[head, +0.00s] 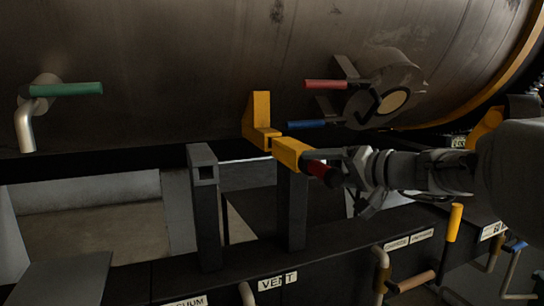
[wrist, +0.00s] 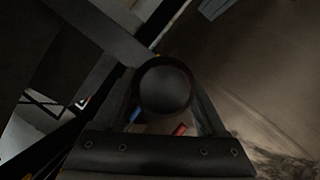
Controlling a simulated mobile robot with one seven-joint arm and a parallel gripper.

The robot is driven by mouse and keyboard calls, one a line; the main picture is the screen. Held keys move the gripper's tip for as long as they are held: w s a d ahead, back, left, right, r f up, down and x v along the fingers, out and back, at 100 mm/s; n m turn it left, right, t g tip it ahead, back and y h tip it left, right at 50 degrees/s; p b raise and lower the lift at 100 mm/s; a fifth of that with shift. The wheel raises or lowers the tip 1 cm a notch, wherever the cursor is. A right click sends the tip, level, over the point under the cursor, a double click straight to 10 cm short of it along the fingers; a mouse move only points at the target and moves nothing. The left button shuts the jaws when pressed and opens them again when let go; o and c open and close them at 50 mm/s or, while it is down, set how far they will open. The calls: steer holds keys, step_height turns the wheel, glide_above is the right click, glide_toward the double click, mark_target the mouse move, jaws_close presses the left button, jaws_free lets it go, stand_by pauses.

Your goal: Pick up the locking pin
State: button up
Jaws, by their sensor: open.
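The locking pin appears to be the red shaft with a black round knob (head: 331,175), at the right end of a yellow block (head: 290,152) on a dark post. In the wrist view the knob (wrist: 165,88) is a large black disc in the centre. My gripper (head: 338,166) comes in from the right, close to the knob. It is open, and its fingers (wrist: 165,100) show on either side of the knob. I cannot tell whether they touch it. The pin's far end is hidden in or behind the yellow block.
A yellow bracket (head: 262,120) stands just behind the block. A second dark post (head: 205,205) stands left. A yellow handle (head: 454,222) rises below my arm.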

steer(key=shift+c, duration=0.2)
jaws_close()
steer(key=shift+r, duration=0.15)
stand_by(1.2)
